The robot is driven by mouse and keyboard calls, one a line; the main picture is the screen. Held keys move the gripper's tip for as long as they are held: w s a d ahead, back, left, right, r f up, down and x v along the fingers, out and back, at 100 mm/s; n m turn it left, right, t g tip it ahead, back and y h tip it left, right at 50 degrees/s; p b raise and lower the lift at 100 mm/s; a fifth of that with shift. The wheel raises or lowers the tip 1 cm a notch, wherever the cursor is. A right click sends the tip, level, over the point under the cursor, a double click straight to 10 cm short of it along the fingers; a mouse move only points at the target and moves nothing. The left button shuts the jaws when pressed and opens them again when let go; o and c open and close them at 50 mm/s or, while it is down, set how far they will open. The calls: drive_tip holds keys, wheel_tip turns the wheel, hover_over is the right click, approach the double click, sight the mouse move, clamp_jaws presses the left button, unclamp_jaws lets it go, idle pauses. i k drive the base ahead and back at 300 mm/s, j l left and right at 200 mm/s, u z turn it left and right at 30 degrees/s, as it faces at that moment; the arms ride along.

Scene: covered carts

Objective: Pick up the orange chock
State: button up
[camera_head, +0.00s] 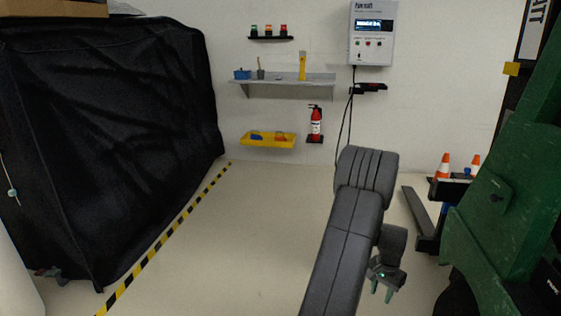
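A small orange piece (280,135), which looks like the orange chock, sits in a yellow tray (268,143) low on the back wall. A blue piece (257,136) sits beside it to the left. Both are too small to make out their exact shape. My gripper (382,290) hangs pointing down at the lower right, well apart from the tray and nearer to me. Its two greenish fingers stand apart with nothing visible between them, so it is open. My arm hides part of the floor.
A black covered cart (110,140) fills the left, with striped tape (165,240) along it. A grey shelf (285,83) and a fire extinguisher (316,124) are on the wall. A green machine (515,190) and traffic cones (444,166) stand right. The middle floor is clear.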

sight(278, 138)
drive_tip(key=i+z, duration=0.1)
drive_tip(key=i, duration=3.25)
drive_tip(key=i+u, duration=0.1)
drive_tip(key=i, duration=0.45)
drive_tip(key=i+l+u, duration=0.15)
drive_tip(key=i, duration=0.4)
drive_tip(key=i+l+u, duration=0.1)
drive_tip(key=i, duration=0.45)
drive_tip(key=i+l+u, duration=0.15)
drive_tip(key=i+u, duration=0.2)
drive_tip(key=i+l+u, duration=0.65)
drive_tip(key=j, duration=0.1)
